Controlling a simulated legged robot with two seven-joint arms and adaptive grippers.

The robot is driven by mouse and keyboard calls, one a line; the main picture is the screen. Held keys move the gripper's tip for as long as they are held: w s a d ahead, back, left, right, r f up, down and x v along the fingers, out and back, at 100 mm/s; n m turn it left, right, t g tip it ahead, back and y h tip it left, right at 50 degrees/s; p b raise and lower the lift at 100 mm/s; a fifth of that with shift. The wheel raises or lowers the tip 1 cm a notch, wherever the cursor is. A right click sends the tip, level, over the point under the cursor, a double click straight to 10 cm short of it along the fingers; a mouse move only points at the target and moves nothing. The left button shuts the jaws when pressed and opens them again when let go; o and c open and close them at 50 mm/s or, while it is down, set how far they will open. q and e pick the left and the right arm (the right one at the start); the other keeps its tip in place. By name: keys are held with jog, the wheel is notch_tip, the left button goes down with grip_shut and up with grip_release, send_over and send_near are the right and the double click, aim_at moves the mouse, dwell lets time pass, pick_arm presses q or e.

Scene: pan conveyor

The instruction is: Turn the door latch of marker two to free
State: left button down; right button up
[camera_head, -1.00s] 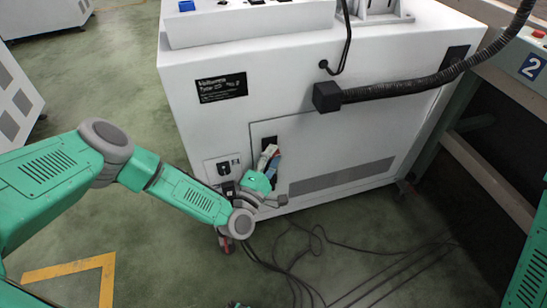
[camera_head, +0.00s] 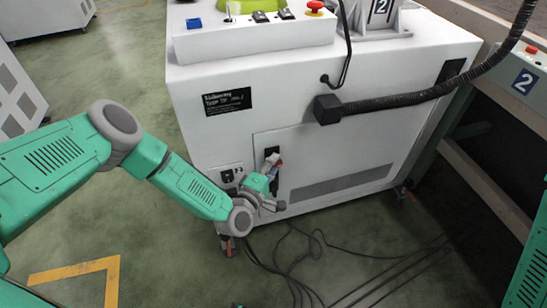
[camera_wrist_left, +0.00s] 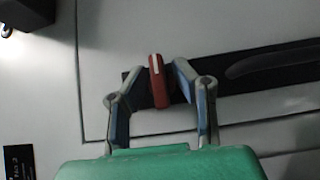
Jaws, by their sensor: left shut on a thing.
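The door latch (camera_wrist_left: 158,80) is a small red handle with a white stripe. In the left wrist view it stands nearly upright in the picture, across a dark plate on the white door. My left gripper (camera_wrist_left: 158,72) is shut on it, one finger at each side. A marker with the number 2 (camera_head: 381,8) stands on top of this machine. My right gripper is not in view.
A black plate with text (camera_head: 227,101) and a socket (camera_head: 232,175) are on the machine's front. A thick black hose (camera_head: 420,96) runs to the right. Cables (camera_head: 330,260) lie on the floor.

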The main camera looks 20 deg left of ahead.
pick_arm(q)
jog(key=shift+s+f, duration=0.1)
jog(key=shift+f, duration=0.05)
jog(key=c, duration=1.6)
grip_release()
jog(key=s+a, duration=0.2)
jog(key=s, duration=0.9)
jog(key=shift+s+a, duration=0.15)
jog(key=shift+s, duration=0.15)
